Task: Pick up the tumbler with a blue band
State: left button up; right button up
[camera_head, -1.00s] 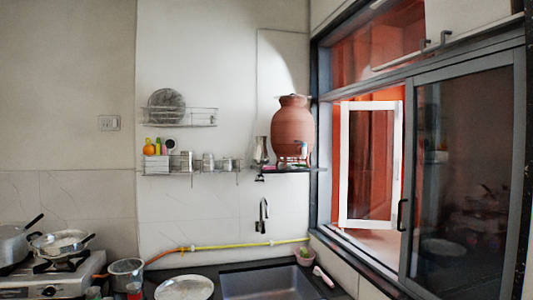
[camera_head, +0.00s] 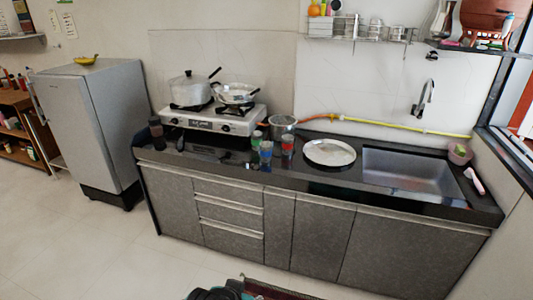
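The tumbler with a blue band (camera_head: 266,151) stands upright on the dark counter (camera_head: 230,171), near its front edge and in front of the stove. A tumbler with a green band (camera_head: 256,139) stands just behind it to the left. A tumbler with a red band (camera_head: 287,146) stands to its right.
A steel pot (camera_head: 283,126) stands behind the tumblers, and a round plate (camera_head: 329,152) lies to their right. The stove (camera_head: 212,119) carries two pans. A sink (camera_head: 408,170) is at the right. Open floor lies before the cabinets.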

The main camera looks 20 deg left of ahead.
aim_at(265, 145)
jog(key=i+j, duration=0.2)
jog(key=j, duration=0.35)
jog(key=i+j, duration=0.2)
jog(key=j, duration=0.4)
jog(key=i+j, duration=0.2)
jog(key=j, duration=0.35)
jog(key=i+j, duration=0.2)
jog(key=j, duration=0.35)
jog(key=i+j+z, duration=0.1)
jog(key=j, duration=0.5)
jog(key=i+j, duration=0.25)
jog(key=j, duration=0.3)
jog(key=i+j, duration=0.2)
jog(key=j, duration=0.4)
jog(key=i+j, duration=0.2)
jog(key=j, duration=0.4)
